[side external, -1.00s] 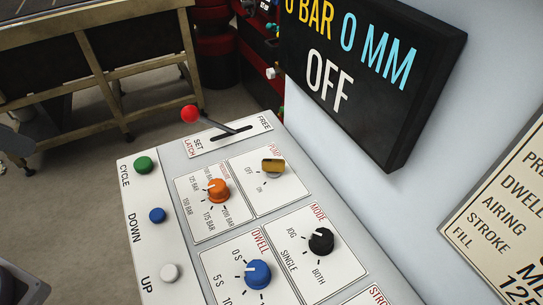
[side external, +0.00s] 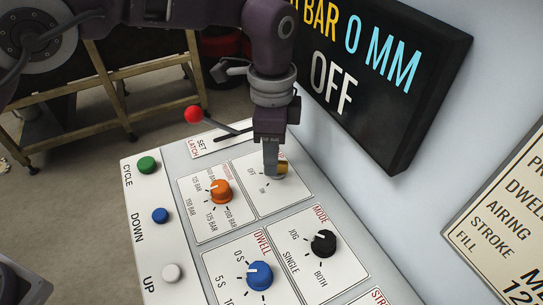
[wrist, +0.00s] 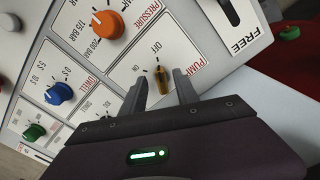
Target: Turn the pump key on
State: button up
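The pump key (side external: 283,168) is a small brass-yellow key on the white PUMP panel, partly hidden by my gripper in the side view. In the wrist view the pump key (wrist: 162,81) stands between my fingers, with its upper end toward the OFF label; the ON label is to its left. My gripper (side external: 271,172) points down at the key. In the wrist view my gripper (wrist: 160,77) is open, one finger on each side of the key with gaps visible. The wall display (side external: 385,75) reads OFF.
The orange pressure knob (side external: 220,191) is left of the key. The black mode knob (side external: 323,243) and blue dwell knob (side external: 259,275) are nearer the camera. A red-balled lever (side external: 193,114) stands behind on the left. The display's wall is close on the right.

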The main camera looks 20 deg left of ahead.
jog(key=shift+f, duration=0.85)
grip_shut()
jog(key=shift+n, duration=0.3)
jog(key=n, duration=0.5)
jog(key=shift+s+d, duration=0.1)
jog(key=shift+s, duration=0.1)
jog(key=n, duration=0.6)
jog(key=shift+s+d+r, duration=0.1)
jog(key=shift+d, duration=0.15)
jog(key=shift+n, duration=0.3)
grip_release()
